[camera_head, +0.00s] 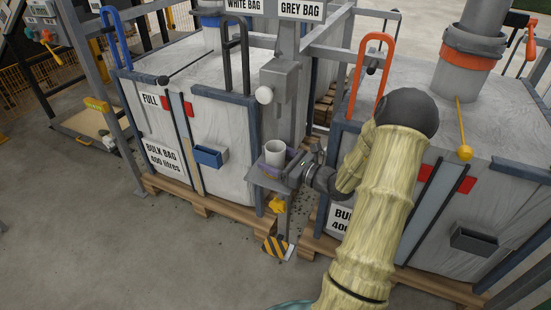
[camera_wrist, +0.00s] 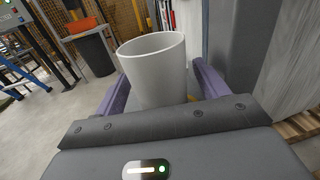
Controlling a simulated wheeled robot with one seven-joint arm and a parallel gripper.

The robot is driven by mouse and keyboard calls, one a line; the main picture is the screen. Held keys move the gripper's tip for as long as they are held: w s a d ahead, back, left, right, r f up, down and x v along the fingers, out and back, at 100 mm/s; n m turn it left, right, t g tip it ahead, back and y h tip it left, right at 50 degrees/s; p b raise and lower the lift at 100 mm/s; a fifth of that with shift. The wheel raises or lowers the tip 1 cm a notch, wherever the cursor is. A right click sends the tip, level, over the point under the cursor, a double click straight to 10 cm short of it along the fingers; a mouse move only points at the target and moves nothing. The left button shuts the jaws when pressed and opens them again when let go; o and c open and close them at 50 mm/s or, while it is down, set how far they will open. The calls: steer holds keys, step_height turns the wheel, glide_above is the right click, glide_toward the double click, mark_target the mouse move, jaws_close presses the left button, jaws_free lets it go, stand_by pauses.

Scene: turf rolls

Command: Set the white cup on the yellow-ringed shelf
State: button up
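The white cup (camera_head: 275,151) stands upright at a small grey shelf (camera_head: 265,179) on the post between the two large bag stations. My gripper (camera_head: 276,163) reaches it from the right. In the wrist view the white cup (camera_wrist: 154,70) is between the purple fingers of my gripper (camera_wrist: 162,70), one on each side. Both fingers are very close to its wall; I cannot tell whether they press on it. The cup's base is hidden, so I cannot tell whether it touches the shelf. A small yellow patch shows low beside the cup; no full yellow ring is visible.
A yellow knob (camera_head: 277,204) is under the shelf, above a striped block (camera_head: 277,247). A blue box (camera_head: 210,156) is on the left bulk bag, and a dark box (camera_head: 474,240) on the right one. Grey floor (camera_head: 70,230) is open at the left.

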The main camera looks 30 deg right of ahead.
steer(key=shift+r, duration=0.1)
steer(key=shift+s+d+r, duration=0.1)
steer(key=p+v, duration=0.3)
steer(key=v, duration=0.9)
